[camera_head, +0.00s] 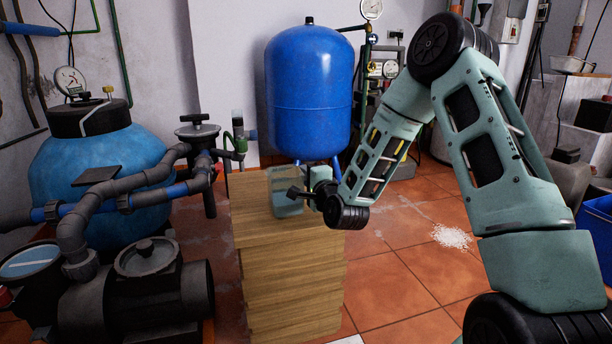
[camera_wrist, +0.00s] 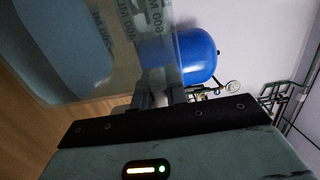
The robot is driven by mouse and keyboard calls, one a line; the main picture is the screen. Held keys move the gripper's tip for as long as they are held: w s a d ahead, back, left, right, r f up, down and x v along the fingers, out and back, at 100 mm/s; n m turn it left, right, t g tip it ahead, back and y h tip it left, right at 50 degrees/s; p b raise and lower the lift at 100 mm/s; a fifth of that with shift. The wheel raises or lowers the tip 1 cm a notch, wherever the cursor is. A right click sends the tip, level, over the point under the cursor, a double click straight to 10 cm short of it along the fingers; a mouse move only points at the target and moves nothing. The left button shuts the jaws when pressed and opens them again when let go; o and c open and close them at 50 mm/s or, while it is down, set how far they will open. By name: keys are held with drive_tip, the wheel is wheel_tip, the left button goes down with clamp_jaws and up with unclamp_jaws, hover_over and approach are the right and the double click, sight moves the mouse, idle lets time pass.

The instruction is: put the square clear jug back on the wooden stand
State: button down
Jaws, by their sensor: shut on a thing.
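The square clear jug (camera_head: 284,202) is over the top of the wooden stand (camera_head: 290,285) in the head view and looks about upright. I cannot tell whether its base touches the stand's top or hangs just above it. My gripper (camera_head: 305,194) reaches in from the right and is shut on the jug's near right side. In the wrist view the jug (camera_wrist: 75,50) fills the upper left, see-through, with "ML" volume marks on its wall. My gripper's fingers (camera_wrist: 158,95) meet its lower right edge there.
A blue pressure tank (camera_head: 310,90) stands right behind the stand. A blue filter vessel (camera_head: 100,170) with pipes and a dark pump (camera_head: 160,300) crowd the left. White granules (camera_head: 451,237) lie on the tiled floor to the right, which is otherwise mostly clear.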

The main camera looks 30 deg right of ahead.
drive_tip(key=c, duration=1.4)
unclamp_jaws()
drive_tip(key=shift+f, duration=0.1)
